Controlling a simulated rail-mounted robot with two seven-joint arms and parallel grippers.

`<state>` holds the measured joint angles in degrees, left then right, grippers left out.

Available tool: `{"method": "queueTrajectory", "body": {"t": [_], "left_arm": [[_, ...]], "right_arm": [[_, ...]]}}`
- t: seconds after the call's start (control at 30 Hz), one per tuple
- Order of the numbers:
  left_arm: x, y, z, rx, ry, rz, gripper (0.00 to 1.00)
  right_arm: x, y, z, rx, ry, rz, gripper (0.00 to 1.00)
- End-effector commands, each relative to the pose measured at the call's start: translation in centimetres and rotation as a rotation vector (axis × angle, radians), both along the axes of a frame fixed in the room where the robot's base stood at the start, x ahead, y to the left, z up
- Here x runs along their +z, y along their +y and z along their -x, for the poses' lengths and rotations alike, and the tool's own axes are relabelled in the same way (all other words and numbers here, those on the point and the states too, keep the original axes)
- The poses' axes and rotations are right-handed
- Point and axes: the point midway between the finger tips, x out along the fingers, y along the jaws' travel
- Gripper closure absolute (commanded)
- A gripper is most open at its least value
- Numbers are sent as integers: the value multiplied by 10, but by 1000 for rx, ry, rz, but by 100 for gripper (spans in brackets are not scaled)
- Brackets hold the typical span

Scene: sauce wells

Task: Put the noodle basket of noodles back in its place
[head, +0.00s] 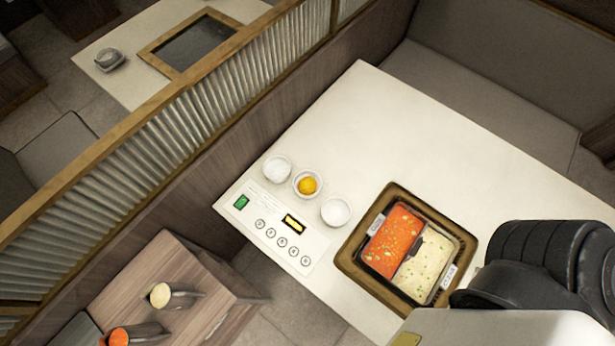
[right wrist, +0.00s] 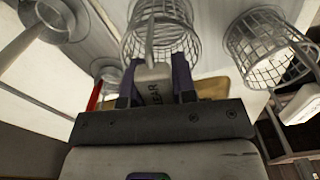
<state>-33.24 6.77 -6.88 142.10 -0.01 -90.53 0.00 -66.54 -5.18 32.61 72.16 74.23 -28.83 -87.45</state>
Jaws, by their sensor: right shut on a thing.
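In the right wrist view, my right gripper (right wrist: 156,92) is shut on the white, lettered tag handle (right wrist: 154,86) of a wire noodle basket (right wrist: 160,32). The basket extends beyond the fingertips, and its top is cut off by the frame edge. I cannot tell whether noodles are in it. A second wire basket (right wrist: 262,48) with its own white tag (right wrist: 303,104) is to the right, apart from my gripper. In the head view, the split pot (head: 410,252) has orange broth and pale broth. My right arm comes in at the right; its gripper is hidden there. My left gripper is not in view.
Three small bowls (head: 277,169) stand beside the table's control panel (head: 283,225). A wooden cabinet (head: 160,285) with two ladled containers is at the lower left. A ribbed partition (head: 170,140) runs behind. The white table (head: 440,150) is clear beyond the pot.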

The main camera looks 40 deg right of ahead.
Motion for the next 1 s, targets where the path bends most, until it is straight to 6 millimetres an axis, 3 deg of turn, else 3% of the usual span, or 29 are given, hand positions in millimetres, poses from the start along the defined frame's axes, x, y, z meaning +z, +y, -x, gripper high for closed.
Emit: {"method": "queueTrajectory", "body": {"t": [0.17,0.2,0.5,0.67,1.0], "left_arm": [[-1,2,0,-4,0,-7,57],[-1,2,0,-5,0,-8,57],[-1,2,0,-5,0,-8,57],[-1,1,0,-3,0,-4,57],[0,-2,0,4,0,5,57]], "right_arm": [[-1,0,0,1,1,1,100],[-1,0,0,1,1,1,74],[-1,0,0,1,0,1,45],[-1,0,0,1,0,1,45],[-1,0,0,1,0,0,12]]}}
